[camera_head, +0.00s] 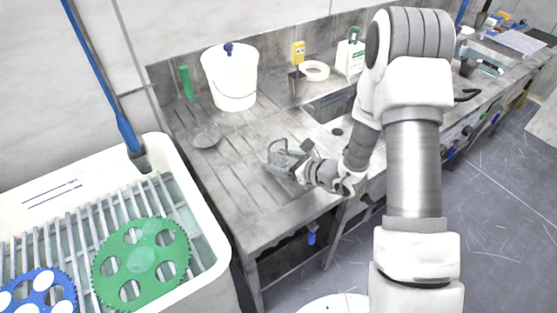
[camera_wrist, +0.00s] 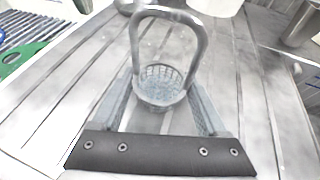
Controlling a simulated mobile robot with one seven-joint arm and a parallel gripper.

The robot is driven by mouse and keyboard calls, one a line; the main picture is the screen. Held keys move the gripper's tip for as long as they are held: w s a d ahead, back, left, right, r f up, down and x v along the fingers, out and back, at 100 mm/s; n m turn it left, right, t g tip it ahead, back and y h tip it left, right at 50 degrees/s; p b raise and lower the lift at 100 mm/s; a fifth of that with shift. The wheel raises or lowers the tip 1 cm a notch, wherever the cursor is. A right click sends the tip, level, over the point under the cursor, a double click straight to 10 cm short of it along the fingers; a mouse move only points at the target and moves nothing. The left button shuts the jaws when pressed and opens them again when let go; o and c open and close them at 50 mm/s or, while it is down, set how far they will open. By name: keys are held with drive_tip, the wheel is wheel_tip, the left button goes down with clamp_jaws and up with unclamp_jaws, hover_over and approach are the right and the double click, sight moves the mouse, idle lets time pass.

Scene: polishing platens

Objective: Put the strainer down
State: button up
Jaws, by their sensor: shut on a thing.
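The strainer (camera_wrist: 160,86) is a small grey mesh basket with a tall arched metal handle. It sits between the two fingers of my gripper (camera_wrist: 162,104) in the wrist view, and the fingers are shut on it. In the head view my gripper (camera_head: 290,166) holds the strainer (camera_head: 278,149) over the ribbed drainboard (camera_head: 232,192), left of the sink. The handle stands up, roughly upright. I cannot tell whether the basket's underside touches the board.
A white bucket (camera_head: 230,80) stands at the back of the board. A shallow round dish (camera_head: 206,136) lies to the left. The sink basin (camera_head: 330,106) is to the right. A white tub (camera_head: 215,235) with green and blue discs is at left. The board's front left is clear.

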drive_tip(key=shift+f+b, duration=0.25)
drive_tip(key=shift+b, duration=0.05)
drive_tip(key=o, duration=1.4)
drive_tip(key=shift+r, duration=0.1)
